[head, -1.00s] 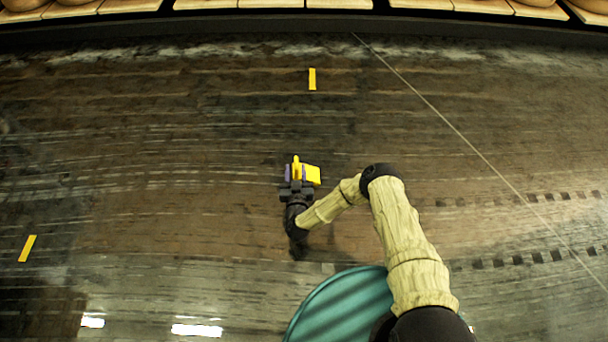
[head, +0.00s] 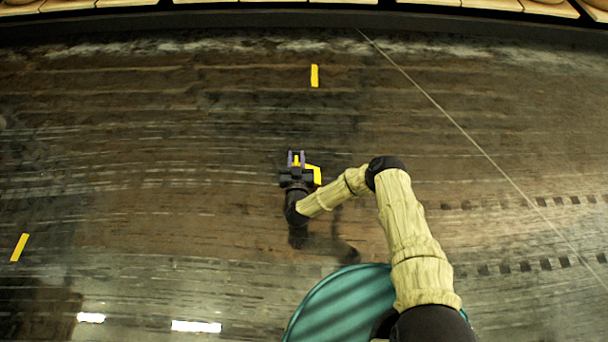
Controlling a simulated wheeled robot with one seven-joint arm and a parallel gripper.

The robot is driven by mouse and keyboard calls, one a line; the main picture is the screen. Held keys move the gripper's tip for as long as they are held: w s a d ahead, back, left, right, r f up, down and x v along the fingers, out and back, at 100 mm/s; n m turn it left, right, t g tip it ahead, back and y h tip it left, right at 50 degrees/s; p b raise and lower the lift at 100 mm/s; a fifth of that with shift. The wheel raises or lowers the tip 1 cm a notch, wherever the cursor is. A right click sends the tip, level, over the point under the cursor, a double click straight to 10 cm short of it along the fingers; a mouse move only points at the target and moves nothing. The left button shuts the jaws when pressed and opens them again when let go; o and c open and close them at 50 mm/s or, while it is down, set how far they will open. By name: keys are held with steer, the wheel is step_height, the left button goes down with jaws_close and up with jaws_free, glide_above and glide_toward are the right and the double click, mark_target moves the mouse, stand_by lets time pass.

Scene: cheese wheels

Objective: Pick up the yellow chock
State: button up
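The yellow chock (head: 315,174) is on the floor area near the middle of the head view, partly hidden by my gripper (head: 296,157). Its visible part sticks out on the right side of the gripper. A narrow yellow strip also shows between the two purple-edged fingers, which point away from me. The fingers lie on either side of this strip. I cannot tell whether they touch it, or whether the chock is clear of the floor.
Yellow floor marks lie ahead (head: 315,76) and at the far left (head: 20,247). A dark ledge with pale boards (head: 280,19) runs along the far edge. The dark floor (head: 150,170) around the gripper is clear.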

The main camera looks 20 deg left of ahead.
steer(key=shift+w, duration=0.1)
jaws_close()
stand_by(1.1)
